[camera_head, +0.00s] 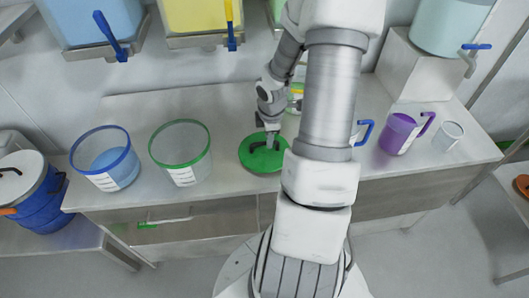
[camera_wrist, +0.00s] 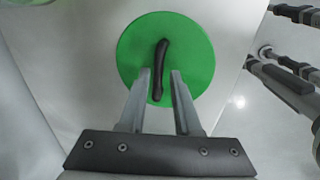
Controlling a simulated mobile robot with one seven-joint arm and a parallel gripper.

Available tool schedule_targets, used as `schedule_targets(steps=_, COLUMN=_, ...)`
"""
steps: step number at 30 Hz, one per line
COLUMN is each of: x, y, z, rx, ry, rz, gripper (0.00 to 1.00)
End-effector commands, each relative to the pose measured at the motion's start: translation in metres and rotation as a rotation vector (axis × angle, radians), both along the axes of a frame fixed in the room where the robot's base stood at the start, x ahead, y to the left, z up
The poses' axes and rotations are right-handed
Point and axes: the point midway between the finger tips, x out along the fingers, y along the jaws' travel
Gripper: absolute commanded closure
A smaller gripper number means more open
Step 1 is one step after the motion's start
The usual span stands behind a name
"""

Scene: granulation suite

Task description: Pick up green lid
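The green lid (camera_head: 262,160) is a round disc lying on the bench, right of the green-rimmed clear bucket, in the head view. It also shows in the wrist view (camera_wrist: 190,50), with a dark bar handle (camera_wrist: 160,68) across its middle. My gripper (camera_head: 270,140) is above the lid. In the wrist view, its two fingers (camera_wrist: 161,84) stand on either side of the handle's near part, with a gap visible on both sides. The gripper is open and holds nothing. Part of the lid's right side is close to my arm in the head view.
A green-rimmed bucket (camera_head: 181,153) and a blue-rimmed bucket (camera_head: 104,158) stand to the left on the bench (camera_head: 230,105). Large hoppers with blue-handled valves (camera_head: 110,37) hang at the back.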

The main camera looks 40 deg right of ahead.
Motion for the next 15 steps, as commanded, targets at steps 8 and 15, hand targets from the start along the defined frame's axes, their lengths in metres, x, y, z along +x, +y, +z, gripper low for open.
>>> schedule_targets(steps=8, x=0.008, y=-0.005, z=-0.04, rx=0.001, ry=0.001, rz=0.002, gripper=0.68)
schedule_targets(steps=15, x=0.009, y=-0.005, z=-0.04, rx=0.0, ry=0.0, rz=0.0, gripper=0.7)
